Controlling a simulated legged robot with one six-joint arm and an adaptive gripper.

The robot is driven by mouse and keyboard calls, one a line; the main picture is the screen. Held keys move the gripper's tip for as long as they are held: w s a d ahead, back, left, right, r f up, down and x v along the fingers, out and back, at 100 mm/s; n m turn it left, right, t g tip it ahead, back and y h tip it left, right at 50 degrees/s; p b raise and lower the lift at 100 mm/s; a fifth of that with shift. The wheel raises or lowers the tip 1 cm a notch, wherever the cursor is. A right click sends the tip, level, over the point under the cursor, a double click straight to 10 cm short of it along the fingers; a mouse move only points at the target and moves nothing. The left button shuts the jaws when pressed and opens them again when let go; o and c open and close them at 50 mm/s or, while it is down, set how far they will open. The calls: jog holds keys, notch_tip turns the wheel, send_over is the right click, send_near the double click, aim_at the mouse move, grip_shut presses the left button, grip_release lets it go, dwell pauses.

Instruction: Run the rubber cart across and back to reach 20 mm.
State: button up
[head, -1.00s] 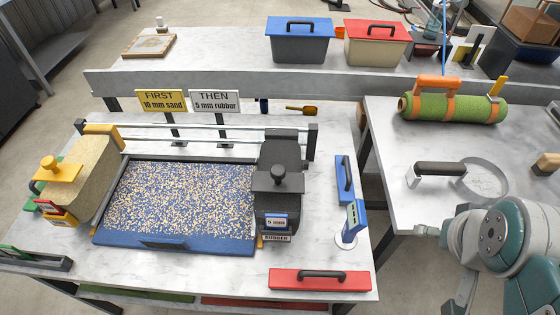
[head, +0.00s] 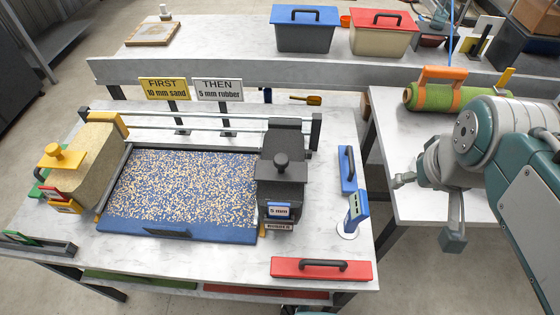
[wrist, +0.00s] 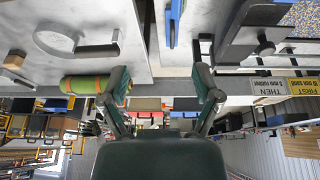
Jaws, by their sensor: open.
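The rubber cart (head: 283,170) is a dark grey hopper with a black knob and labels "5 mm" and "RUBBER". It stands at the right end of the rails, beside the turf bed. It also shows upside down in the wrist view (wrist: 240,38). The bed (head: 180,187) is blue with a scatter of pale and tan granules. The sand cart (head: 88,160), tan with a yellow knob, stands at the left end. My gripper (wrist: 160,75) is open and empty, apart from the rubber cart, to its right in the head view.
Signs (head: 190,89) read "FIRST 10 mm sand" and "THEN 5 mm rubber". A green roll (head: 445,97) rests on the right table. A gap separates the tables.

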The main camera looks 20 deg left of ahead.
jog(key=w+a+n+g, duration=0.2)
jog(key=w+a+n, duration=0.35)
jog(key=a, duration=0.65)
jog(key=n+g, duration=0.2)
jog(key=n, duration=0.1)
send_over(281, 158)
jog(key=shift+h, duration=0.4)
notch_tip(281, 158, down, 4)
jog(key=shift+f, duration=0.1)
jog(key=shift+a+f+n, duration=0.15)
jog(key=shift+n, duration=0.1)
notch_tip(281, 158, down, 11)
jog(key=shift+r, duration=0.15)
grip_shut()
